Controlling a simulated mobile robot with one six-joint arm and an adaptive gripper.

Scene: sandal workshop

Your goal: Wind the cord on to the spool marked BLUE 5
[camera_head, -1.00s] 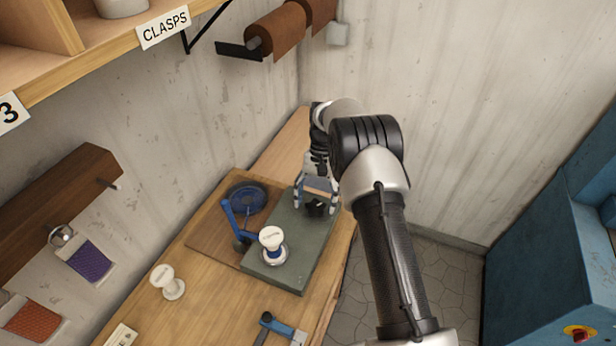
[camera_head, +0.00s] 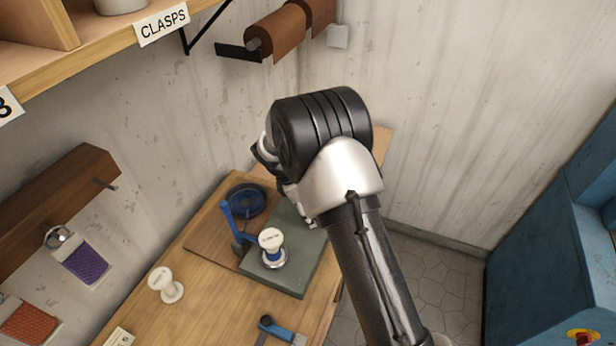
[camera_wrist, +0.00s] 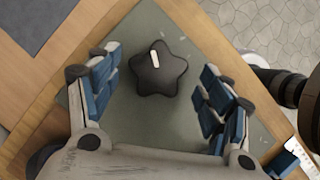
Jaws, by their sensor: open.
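A white spool (camera_head: 271,241) with a little blue showing below its top stands upright on a metal seat on the green base plate (camera_head: 297,278). The print on its top is too small to read. A blue reel (camera_head: 246,199) lies behind it, beside a blue upright arm (camera_head: 228,222). In the wrist view, a black star-shaped knob (camera_wrist: 158,72) with a white mark sits on the green plate. My gripper (camera_wrist: 160,80) is open, with its fingers on either side of the knob and apart from it. In the head view my arm hides the knob and most of the gripper.
A blue-handled tool (camera_head: 282,329) lies near the front edge. Wall hooks carry a purple packet (camera_head: 86,263). The CLASPS shelf (camera_head: 100,48) overhangs at upper left.

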